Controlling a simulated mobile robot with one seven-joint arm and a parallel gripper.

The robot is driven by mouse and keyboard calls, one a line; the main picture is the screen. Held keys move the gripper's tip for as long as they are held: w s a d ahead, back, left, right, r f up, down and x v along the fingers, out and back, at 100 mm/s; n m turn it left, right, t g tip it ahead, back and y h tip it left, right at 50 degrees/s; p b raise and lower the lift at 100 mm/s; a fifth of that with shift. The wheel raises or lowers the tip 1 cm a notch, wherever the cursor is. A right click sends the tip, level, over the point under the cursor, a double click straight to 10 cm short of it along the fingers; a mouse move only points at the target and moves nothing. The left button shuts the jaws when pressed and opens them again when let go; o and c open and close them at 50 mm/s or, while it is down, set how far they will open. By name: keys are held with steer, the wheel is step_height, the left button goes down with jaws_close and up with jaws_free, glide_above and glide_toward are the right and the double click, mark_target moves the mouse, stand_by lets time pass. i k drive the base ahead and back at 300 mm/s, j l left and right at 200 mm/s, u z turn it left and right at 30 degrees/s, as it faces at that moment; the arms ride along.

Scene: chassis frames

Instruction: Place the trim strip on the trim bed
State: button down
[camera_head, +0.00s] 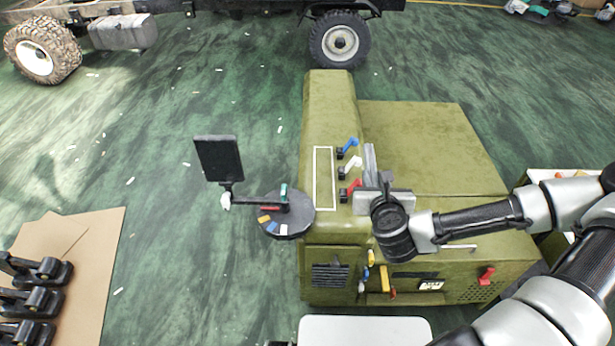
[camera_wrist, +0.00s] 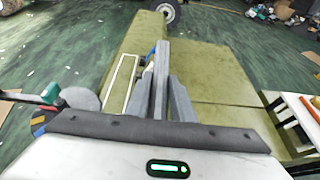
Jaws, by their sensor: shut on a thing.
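The trim strip (camera_wrist: 161,78) is a slim grey bar, upright between the two grey fingers of my gripper (camera_wrist: 161,98) in the wrist view. My gripper is shut on it. In the head view the strip (camera_head: 370,158) stands out beyond my gripper (camera_head: 371,182), over the olive cabinet, right of the levers. What I take to be the trim bed (camera_head: 323,178) is the white-outlined rectangle on the cabinet's raised ridge. It looks empty and lies left of my gripper. It also shows in the wrist view (camera_wrist: 119,88). The strip's lower contact is unclear.
Blue (camera_head: 348,146), white (camera_head: 352,163) and red (camera_head: 353,187) levers stand between the outline and my gripper. A round dark disc (camera_head: 287,222) and a black screen (camera_head: 218,158) stand left of the cabinet (camera_head: 425,150). The outlined surface looks clear.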

mark_target(324, 176)
steer(key=k+j, duration=0.1)
steer(key=j, duration=0.9)
steer(key=i+j, duration=0.45)
